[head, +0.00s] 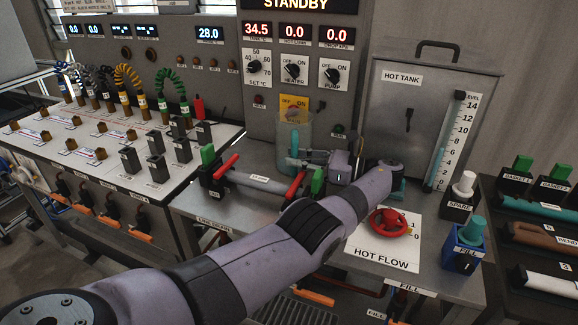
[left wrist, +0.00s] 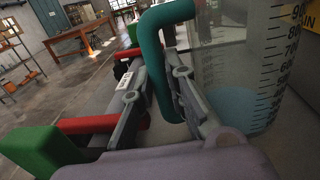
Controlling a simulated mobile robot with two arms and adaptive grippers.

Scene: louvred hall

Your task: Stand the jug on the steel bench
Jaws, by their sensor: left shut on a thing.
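The jug (head: 304,131) is clear with a teal handle (head: 294,142) and stands about upright over the back of the steel bench (head: 330,255), in front of the control panel. In the left wrist view the jug (left wrist: 235,65) carries a printed scale and has pale blue low inside it. My left gripper (head: 309,157) is shut on the jug's handle, which passes between the fingers (left wrist: 172,82). My right gripper is out of view.
A fixture with red levers (head: 227,166) and green blocks is close to the jug. The hot tank (head: 420,120), level gauge (head: 452,140), red valve wheel (head: 389,222) and blue fill block (head: 468,245) are on the right. A panel with coiled leads (head: 128,80) is left.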

